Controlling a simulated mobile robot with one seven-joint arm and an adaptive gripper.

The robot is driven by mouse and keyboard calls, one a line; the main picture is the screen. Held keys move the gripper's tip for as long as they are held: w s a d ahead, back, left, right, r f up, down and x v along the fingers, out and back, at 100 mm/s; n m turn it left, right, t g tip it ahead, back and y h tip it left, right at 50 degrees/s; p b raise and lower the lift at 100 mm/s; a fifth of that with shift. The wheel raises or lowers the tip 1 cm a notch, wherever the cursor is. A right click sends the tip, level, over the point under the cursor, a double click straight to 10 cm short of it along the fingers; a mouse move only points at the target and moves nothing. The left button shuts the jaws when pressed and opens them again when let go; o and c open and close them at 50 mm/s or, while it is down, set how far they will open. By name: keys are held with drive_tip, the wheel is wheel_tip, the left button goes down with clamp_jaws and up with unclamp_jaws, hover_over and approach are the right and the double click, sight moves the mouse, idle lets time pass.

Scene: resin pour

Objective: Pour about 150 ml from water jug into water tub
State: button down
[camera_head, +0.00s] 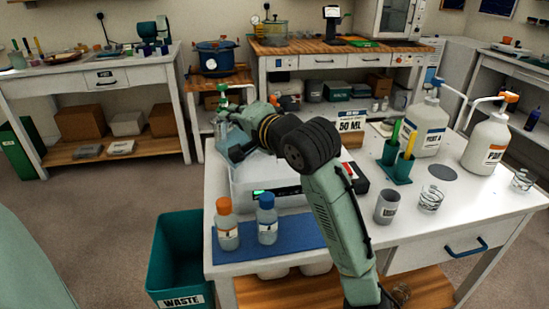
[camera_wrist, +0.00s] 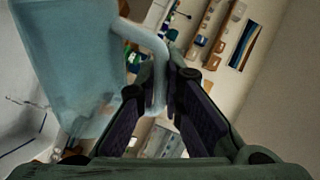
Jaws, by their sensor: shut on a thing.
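The water jug (camera_head: 222,134) is a translucent pale blue vessel at the left back of the white worktable, partly hidden by my arm. In the wrist view the jug (camera_wrist: 75,65) fills the left side, and its handle runs between my fingers. My gripper (camera_wrist: 162,95) is shut on that handle; in the head view the gripper (camera_head: 240,148) is beside the jug, its fingers hard to make out. A sign reading "50 ML" (camera_head: 351,126), perhaps cut off by my arm, stands behind the arm.
A white scale (camera_head: 262,193) with a green display is below my wrist. Two capped bottles (camera_head: 228,236) (camera_head: 267,226) stand on a blue mat (camera_head: 290,236). Pump bottles (camera_head: 428,130) (camera_head: 487,146), a grey cup (camera_head: 387,209) and glasses (camera_head: 430,201) stand right. A waste bin (camera_head: 166,262) is left.

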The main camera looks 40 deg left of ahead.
sight(223, 126)
drive_tip(key=shift+s+f+n, duration=0.1)
drive_tip(key=shift+f+n, duration=0.05)
drive_tip(key=shift+n, duration=0.25)
drive_tip(key=s+n+t+b, duration=0.1)
drive_tip(key=b, duration=0.2)
drive_tip(key=shift+s+a+f+n, duration=0.1)
drive_tip(key=shift+s+f+n, duration=0.1)
drive_tip(key=shift+n, duration=0.1)
drive_tip(key=shift+s+a+r+n, duration=0.1)
drive_tip(key=shift+s+r+n, duration=0.1)
drive_tip(key=shift+s+n, duration=0.15)
drive_tip(key=shift+s+f+n+t+b, duration=0.3)
drive_tip(key=shift+s+f+n+b, duration=0.1)
drive_tip(key=shift+n, duration=0.35)
drive_tip(key=shift+a, duration=0.1)
